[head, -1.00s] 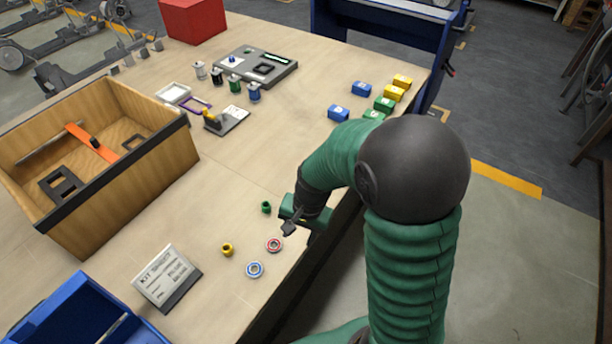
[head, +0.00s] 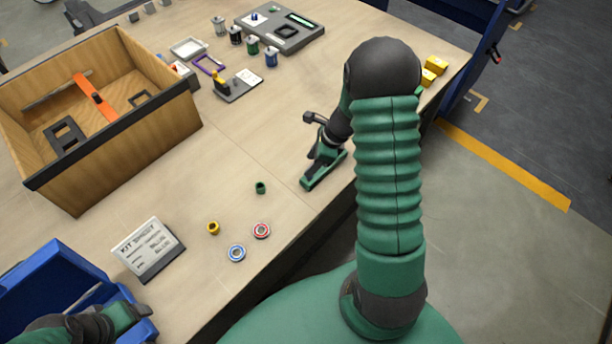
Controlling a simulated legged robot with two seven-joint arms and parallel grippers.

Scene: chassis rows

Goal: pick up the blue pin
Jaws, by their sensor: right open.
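A small dark-blue upright piece (head: 254,16), which looks like the blue pin, stands on the grey fixture board (head: 290,38) at the back of the table. It is too small to make out well. A blue cylinder with a silver top (head: 271,57) stands just in front of that board. My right gripper (head: 311,150) is open and empty over the table's right part, well in front of the board and cylinder. My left gripper (head: 128,316) shows partly at the bottom left, by the blue bin; its jaws cannot be made out.
A wooden box (head: 120,155) stands at the left and a blue bin (head: 40,285) at the front left. A sign (head: 148,250), a green piece (head: 261,188), a yellow piece (head: 213,228) and two rings (head: 237,253) lie near the front edge. The mid-table is mostly clear.

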